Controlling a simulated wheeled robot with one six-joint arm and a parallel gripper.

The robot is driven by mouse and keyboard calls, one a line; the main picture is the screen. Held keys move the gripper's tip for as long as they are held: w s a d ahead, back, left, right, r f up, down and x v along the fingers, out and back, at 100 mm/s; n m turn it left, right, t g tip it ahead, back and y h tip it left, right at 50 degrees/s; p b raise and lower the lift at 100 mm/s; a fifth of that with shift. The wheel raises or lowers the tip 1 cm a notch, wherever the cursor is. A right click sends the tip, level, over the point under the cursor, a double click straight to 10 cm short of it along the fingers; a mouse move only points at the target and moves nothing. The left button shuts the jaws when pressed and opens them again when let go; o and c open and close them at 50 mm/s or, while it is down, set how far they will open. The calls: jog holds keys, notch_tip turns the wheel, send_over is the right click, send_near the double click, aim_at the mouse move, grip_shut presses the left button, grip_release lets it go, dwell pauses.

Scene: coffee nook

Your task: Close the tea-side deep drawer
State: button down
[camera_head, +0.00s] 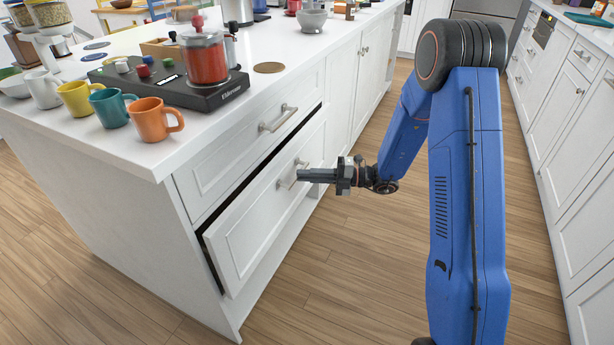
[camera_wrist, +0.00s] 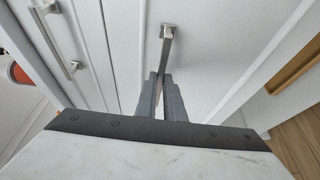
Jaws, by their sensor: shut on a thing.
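The deep drawer (camera_head: 240,245) is the lower, white-fronted one at the near end of the island, below the mugs. It stands slightly open, with a dark gap along its top and left edges. My gripper (camera_head: 303,175) reaches from the right to its metal bar handle (camera_head: 287,183). In the wrist view, the fingers (camera_wrist: 163,88) are shut on the handle (camera_wrist: 167,48), one on each side of the bar. The part of the bar between the fingers is hidden, and so is the drawer's inside.
The upper drawer (camera_head: 235,160) looks shut. Several mugs, including an orange one (camera_head: 155,120), stand on the counter near its edge, beside a black appliance (camera_head: 185,90) with a red pot (camera_head: 205,55). Wooden floor (camera_head: 350,285) is clear in the aisle; white cabinets (camera_head: 575,150) line the right.

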jog(key=shift+w+a, duration=0.55)
jog(key=shift+a, duration=0.35)
jog(key=shift+w+a, duration=0.55)
jog(key=shift+a, duration=0.3)
jog(key=c, duration=1.9)
grip_release()
jog(key=shift+a, duration=0.15)
jog(key=shift+o, duration=0.2)
jog(key=s+d, duration=0.2)
jog(key=d, duration=1.5)
jog(key=shift+d, duration=0.15)
jog(key=shift+s, duration=0.1)
